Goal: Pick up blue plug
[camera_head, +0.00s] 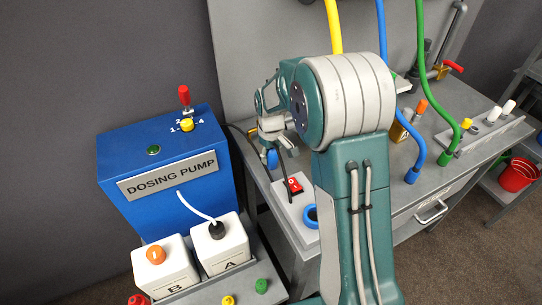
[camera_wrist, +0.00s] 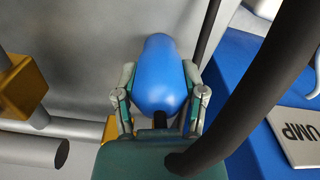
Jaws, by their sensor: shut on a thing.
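The blue plug (camera_wrist: 160,72) fills the middle of the wrist view, between the two fingers of my gripper (camera_wrist: 161,97). The fingers touch its sides, and my gripper is shut on it. In the head view the plug (camera_head: 272,159) shows as a small blue shape below my gripper (camera_head: 270,132), left of my arm. It appears to be held above the bench, though my arm hides part of this area. A thick black cable (camera_wrist: 262,85) crosses the right of the wrist view.
A grey box with a red switch (camera_head: 294,186) and a blue ring-shaped socket (camera_head: 311,215) stands close below. The blue dosing pump (camera_head: 140,207) with white bottles is at left. Blue (camera_head: 414,164) and green hoses stand right of my arm.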

